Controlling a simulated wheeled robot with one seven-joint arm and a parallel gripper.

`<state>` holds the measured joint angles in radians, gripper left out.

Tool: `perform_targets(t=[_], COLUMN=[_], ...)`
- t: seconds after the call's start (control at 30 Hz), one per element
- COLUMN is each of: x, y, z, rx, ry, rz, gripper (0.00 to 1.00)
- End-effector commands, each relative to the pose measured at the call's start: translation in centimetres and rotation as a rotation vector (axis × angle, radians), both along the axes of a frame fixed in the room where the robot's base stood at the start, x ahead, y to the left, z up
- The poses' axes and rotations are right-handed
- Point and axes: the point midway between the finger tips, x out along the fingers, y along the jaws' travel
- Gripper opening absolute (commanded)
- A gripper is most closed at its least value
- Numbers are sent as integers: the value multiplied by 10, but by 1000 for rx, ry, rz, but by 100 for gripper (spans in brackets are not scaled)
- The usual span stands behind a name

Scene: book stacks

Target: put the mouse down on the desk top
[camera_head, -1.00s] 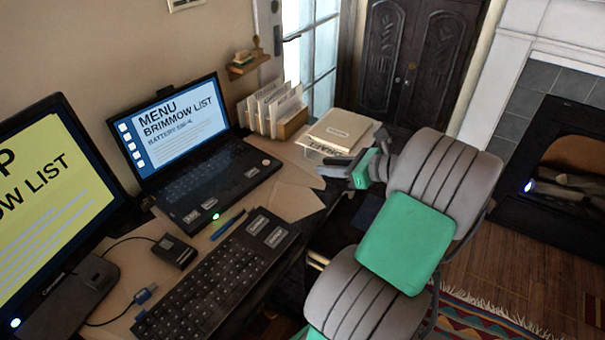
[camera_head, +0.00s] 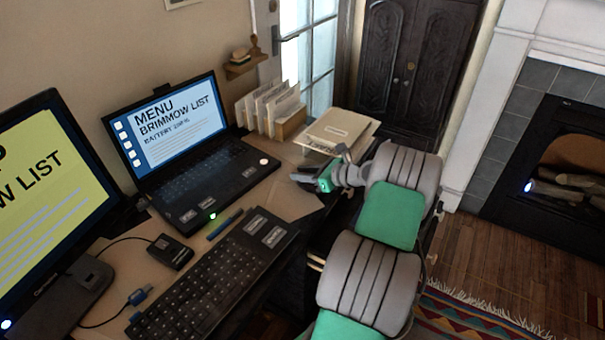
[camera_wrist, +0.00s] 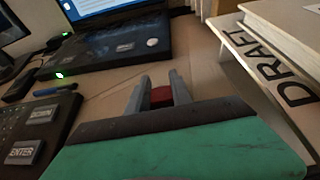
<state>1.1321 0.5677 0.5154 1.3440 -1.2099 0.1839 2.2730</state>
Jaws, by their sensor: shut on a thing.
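My gripper (camera_head: 308,178) is over the right part of the desk top (camera_head: 283,192), between the laptop and the stack of papers. In the wrist view its two grey fingers (camera_wrist: 160,82) are shut on a small dark red thing (camera_wrist: 161,96), which I take to be the mouse. Most of the mouse is hidden by the fingers and the wrist, and I cannot make it out in the head view. Bare tan desk top (camera_wrist: 112,86) shows ahead of the fingers. I cannot tell how high the mouse is above it.
An open laptop (camera_head: 205,170) stands left of the gripper. A keyboard (camera_head: 215,275) and a blue pen (camera_head: 225,224) lie nearer. A stack marked DRAFT (camera_head: 338,130) and a letter holder (camera_head: 290,126) stand behind. Bare desk lies between laptop and gripper.

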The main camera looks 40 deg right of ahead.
Motion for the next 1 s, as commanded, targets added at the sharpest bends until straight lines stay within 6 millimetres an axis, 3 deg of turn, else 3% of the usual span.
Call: perform_targets(t=[0.1, 0.13, 0.4, 0.73, 1.0], x=[0, 0, 0, -6, -61], y=[0, 0, 0, -3, -23], z=[-2, -2, -2, 3, 28], rx=[1, 1, 0, 1, -1], ry=[0, 0, 0, 0, -1], rz=[1, 0, 1, -1, -5], gripper=[0, 27, 48, 48, 48])
